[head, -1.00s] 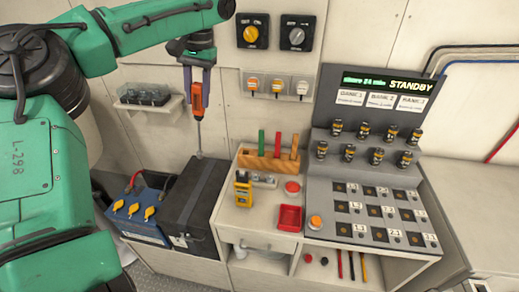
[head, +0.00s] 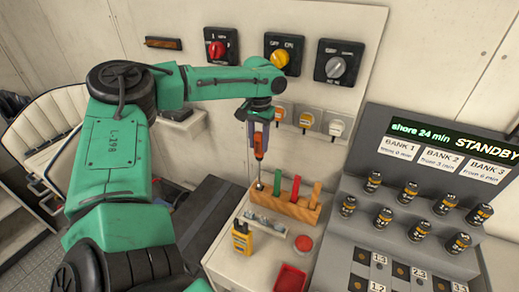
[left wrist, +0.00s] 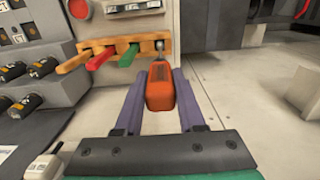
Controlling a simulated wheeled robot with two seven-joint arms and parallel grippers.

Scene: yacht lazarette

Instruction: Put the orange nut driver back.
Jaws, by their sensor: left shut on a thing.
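The orange nut driver (head: 259,144) hangs upright, shaft down, in my left gripper (head: 259,135), which is shut on its handle. In the left wrist view the orange handle (left wrist: 160,92) sits between the two purple fingers. The wooden rack (head: 298,208) stands on the bench with green, red and orange handled tools in it. It also shows in the left wrist view (left wrist: 72,64). The driver's metal tip lines up with the rack's free end, beside the green tool; I cannot tell if it is above or in a slot. My right gripper is not in view.
A yellow meter (head: 242,238), a red button (head: 303,243) and a red tray (head: 290,279) are on the bench in front of the rack. A sloped panel with several batteries (head: 409,194) stands to the right. Rotary switches and sockets (head: 307,119) are on the wall behind.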

